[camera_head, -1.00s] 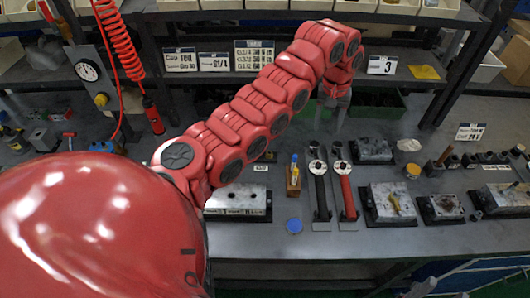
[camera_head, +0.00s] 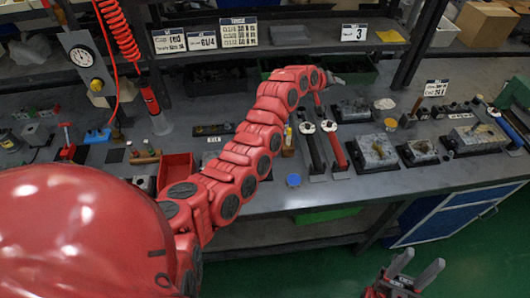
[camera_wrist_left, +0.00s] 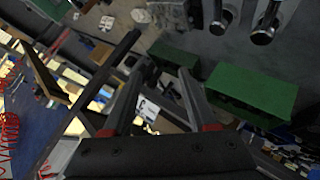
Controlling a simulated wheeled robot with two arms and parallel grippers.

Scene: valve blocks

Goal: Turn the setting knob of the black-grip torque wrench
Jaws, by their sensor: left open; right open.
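The black-grip torque wrench (camera_head: 314,152) lies on the grey bench in the head view, its round metal head (camera_head: 306,128) toward the back. A similar red-grip wrench (camera_head: 337,152) lies just right of it. My left gripper (camera_head: 334,79) is behind and above the wrench heads, near the shelf, apart from both. In the left wrist view its two fingers (camera_wrist_left: 160,105) are spread with nothing between them. Two shiny cylindrical ends show at that view's top right; I cannot tell which wrench is which. My right gripper (camera_head: 405,272) is open and empty in front of the bench.
Green bins (camera_wrist_left: 250,92) are near my left gripper in its wrist view. A blue disc (camera_head: 293,180) lies in front of the wrenches. Metal valve blocks (camera_head: 374,151) stand to their right. A red tray (camera_head: 176,168) is left. The bench front around the disc is clear.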

